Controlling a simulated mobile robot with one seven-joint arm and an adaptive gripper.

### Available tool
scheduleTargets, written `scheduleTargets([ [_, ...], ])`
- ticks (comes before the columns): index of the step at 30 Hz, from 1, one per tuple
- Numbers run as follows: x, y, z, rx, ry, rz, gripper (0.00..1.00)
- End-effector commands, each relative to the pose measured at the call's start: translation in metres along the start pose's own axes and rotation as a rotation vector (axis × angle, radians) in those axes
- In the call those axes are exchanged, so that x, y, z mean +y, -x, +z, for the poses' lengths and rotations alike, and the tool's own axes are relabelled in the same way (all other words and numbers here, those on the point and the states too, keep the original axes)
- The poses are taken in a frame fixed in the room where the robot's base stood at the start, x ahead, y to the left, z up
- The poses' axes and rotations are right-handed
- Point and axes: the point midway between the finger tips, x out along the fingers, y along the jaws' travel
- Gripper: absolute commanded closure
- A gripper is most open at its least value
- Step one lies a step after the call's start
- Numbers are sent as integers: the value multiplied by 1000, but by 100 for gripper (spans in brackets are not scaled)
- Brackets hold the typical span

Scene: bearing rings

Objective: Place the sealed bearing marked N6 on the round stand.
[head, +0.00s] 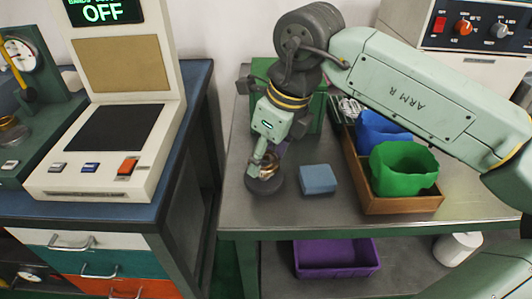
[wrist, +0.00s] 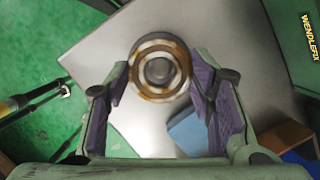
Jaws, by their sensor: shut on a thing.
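A bearing ring (wrist: 146,91) with a brownish, worn-looking band is between my gripper's purple pads (wrist: 159,78) in the wrist view. My gripper (head: 266,168) is shut on it and points down at the left front of the metal table. In the head view, the bearing shows as a small copper-coloured patch between the fingers. The dark round stand (head: 265,187) is directly below it. A grey round part shows through the ring's hole in the wrist view. I cannot tell whether the ring touches the stand. No N6 mark is readable.
A blue-grey block (head: 318,179) lies just right of the stand. A wooden tray (head: 405,205) with a green bin (head: 403,168) and a blue bin (head: 378,130) stands further right. The table's front edge (head: 330,233) is close. A gap separates the left bench.

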Motion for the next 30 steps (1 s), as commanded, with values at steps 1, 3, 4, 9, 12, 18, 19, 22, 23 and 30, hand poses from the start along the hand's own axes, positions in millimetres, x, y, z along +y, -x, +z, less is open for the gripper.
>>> scheduleTargets([
  [1, 0, -1, 0, -1, 0, -1, 78],
  [3, 0, -1, 0, 0, 0, -1, 78],
  [4, 0, 0, 0, 0, 0, -1, 78],
  [9, 0, 0, 0, 0, 0, -1, 78],
  [12, 0, 0, 0, -1, 0, -1, 78],
  [18, 0, -1, 0, -1, 0, 0, 78],
  [19, 0, -1, 0, -1, 0, 0, 78],
  [22, 0, -3, -1, -1, 0, 0, 78],
  [23, 0, -4, -1, -1, 0, 0, 78],
  [30, 0, -8, -2, -1, 0, 0, 78],
])
